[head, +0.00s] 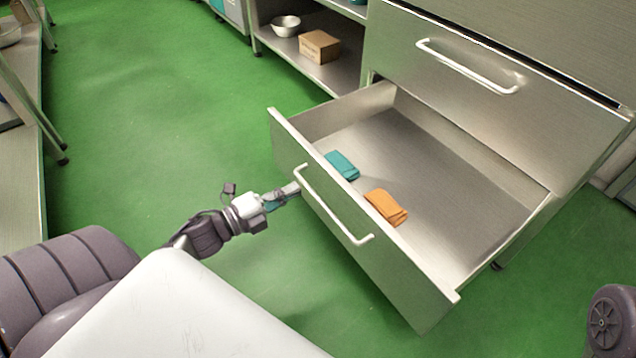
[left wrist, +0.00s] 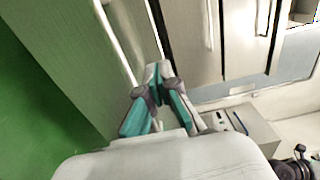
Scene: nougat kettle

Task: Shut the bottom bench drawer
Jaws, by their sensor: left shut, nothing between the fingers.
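The bottom bench drawer (head: 375,232) is pulled well out of the steel bench in the head view. Its white bar handle (head: 333,208) runs along the front panel. A teal folded cloth (head: 342,166) and an orange folded cloth (head: 386,207) lie inside, near the front. My left gripper (head: 297,187) is shut and empty, at the outer side of the drawer front near the handle's upper left end. The left wrist view shows the shut fingertips (left wrist: 158,70) close to a pale bar; I cannot tell whether they touch it. My right gripper is not in view.
The upper drawer (head: 500,95) with its own handle (head: 467,66) is above, nearly flush. A shelf at the back holds a metal bowl (head: 285,26) and a cardboard box (head: 319,46). Green floor (head: 150,110) is clear left of the drawer.

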